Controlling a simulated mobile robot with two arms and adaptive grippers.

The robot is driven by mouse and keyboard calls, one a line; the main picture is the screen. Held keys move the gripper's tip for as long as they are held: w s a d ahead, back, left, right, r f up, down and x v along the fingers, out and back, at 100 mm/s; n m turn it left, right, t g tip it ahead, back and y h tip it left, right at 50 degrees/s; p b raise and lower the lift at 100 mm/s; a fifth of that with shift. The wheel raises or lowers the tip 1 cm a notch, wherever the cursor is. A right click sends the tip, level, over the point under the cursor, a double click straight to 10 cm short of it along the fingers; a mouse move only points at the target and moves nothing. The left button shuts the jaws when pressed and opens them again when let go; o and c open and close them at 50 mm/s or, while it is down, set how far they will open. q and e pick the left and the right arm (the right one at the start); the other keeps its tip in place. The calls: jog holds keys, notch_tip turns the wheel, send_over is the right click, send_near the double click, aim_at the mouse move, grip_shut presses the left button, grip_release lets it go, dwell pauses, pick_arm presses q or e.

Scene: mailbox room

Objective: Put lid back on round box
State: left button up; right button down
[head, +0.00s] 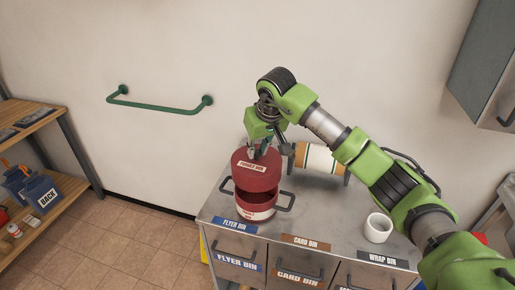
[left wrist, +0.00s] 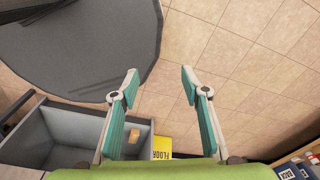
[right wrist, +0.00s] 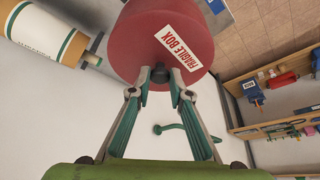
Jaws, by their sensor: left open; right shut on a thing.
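The red round box (head: 257,208) stands on the metal cabinet top, with a white label on its front. Its red lid (head: 246,180) is above it, with a dark gap between lid and box. My right gripper (head: 261,152) is shut on the lid's small dark knob from above. The right wrist view shows the lid (right wrist: 140,42) with a "FRAGILE BOX" label and the fingertips (right wrist: 160,76) at the knob. Whether the lid touches the rim anywhere, I cannot tell. My left gripper (left wrist: 159,78) is open and empty over the floor, away from the box.
The metal cabinet (head: 335,225) has labelled bins along its front. A white mug (head: 378,228) stands at its right, and a striped roll (head: 318,158) lies behind the box. A green rail (head: 160,105) is on the wall. A wooden shelf (head: 60,190) stands at left.

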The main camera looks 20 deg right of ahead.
aim_at(258, 161)
notch_tip(258, 161, down, 2)
jog(key=shift+b, duration=0.4)
jog(key=b+x, duration=0.2)
jog(key=x, duration=0.1)
jog(key=shift+s+d+f, duration=0.15)
jog(key=shift+s+f, duration=0.1)
jog(key=shift+s, duration=0.05)
jog(key=shift+f, duration=0.3)
pick_arm(q)
notch_tip(258, 161, down, 4)
jog(key=shift+r, duration=0.25)
jog(key=shift+w, duration=0.1)
jog(key=shift+w+f+b, duration=0.1)
jog(key=shift+w+b, duration=0.25)
